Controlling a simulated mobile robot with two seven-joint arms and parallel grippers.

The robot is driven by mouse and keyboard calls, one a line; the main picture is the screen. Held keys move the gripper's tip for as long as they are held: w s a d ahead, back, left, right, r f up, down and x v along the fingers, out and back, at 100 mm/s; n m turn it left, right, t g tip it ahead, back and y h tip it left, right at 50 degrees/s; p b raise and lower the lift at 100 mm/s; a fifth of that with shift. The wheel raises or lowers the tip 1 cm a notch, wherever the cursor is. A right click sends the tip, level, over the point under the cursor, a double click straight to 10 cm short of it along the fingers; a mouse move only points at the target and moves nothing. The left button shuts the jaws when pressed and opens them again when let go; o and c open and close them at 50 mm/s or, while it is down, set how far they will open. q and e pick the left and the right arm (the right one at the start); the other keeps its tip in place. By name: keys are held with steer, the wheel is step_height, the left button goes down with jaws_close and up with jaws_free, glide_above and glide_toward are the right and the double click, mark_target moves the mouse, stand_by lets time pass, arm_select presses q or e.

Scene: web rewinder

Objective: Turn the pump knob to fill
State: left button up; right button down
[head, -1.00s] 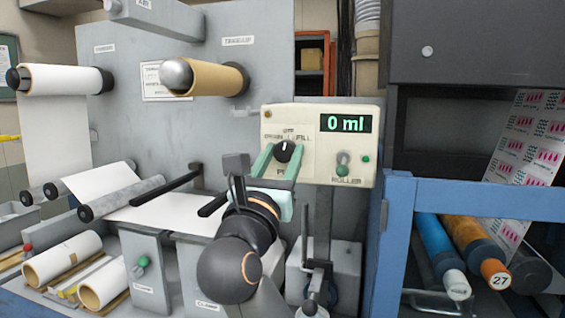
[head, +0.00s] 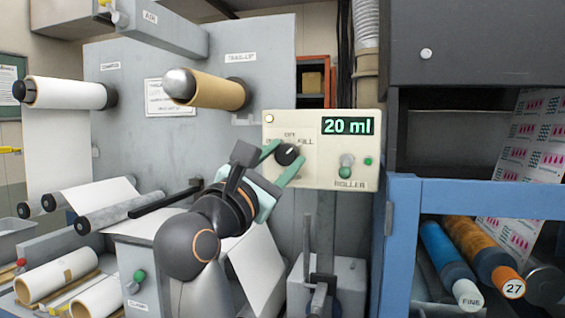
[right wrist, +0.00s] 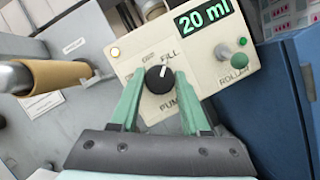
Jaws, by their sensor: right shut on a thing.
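The black pump knob (head: 288,154) is on the cream control panel (head: 360,179), with its white pointer turned up and right towards FILL. It also shows in the right wrist view (right wrist: 159,79), where the pointer is near the FILL label. My right gripper (head: 282,158) has its green fingers on both sides of the knob and is shut on it, tilted with the knob. In the right wrist view my right gripper (right wrist: 158,84) also straddles the knob. The green display (head: 347,126) reads 20 ml. The small lamp (right wrist: 115,51) at the panel's upper left glows. My left gripper is not in view.
The roller switch (head: 346,161) and a green button (head: 368,161) sit right of the knob. A blue frame (head: 402,230) stands close on the right. A brown-wrapped roll (head: 215,92) sticks out at upper left. Paper rolls (head: 57,272) lie at lower left.

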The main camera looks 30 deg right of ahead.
stand_by(0.3)
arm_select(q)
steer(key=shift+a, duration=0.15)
arm_select(e)
steer(key=shift+c, duration=1.9)
jaws_free()
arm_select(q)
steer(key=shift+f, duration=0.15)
arm_select(e)
steer(key=shift+s+a+f, duration=0.15)
steer(key=shift+a+f, duration=0.05)
steer(key=shift+a, duration=0.15)
arm_select(q)
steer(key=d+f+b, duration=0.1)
steer(key=b, duration=0.1)
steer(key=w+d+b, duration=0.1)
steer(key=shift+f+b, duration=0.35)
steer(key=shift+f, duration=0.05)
arm_select(e)
steer(key=v, duration=1.1)
steer(key=shift+s+a, duration=0.2)
steer(key=shift+a, duration=0.1)
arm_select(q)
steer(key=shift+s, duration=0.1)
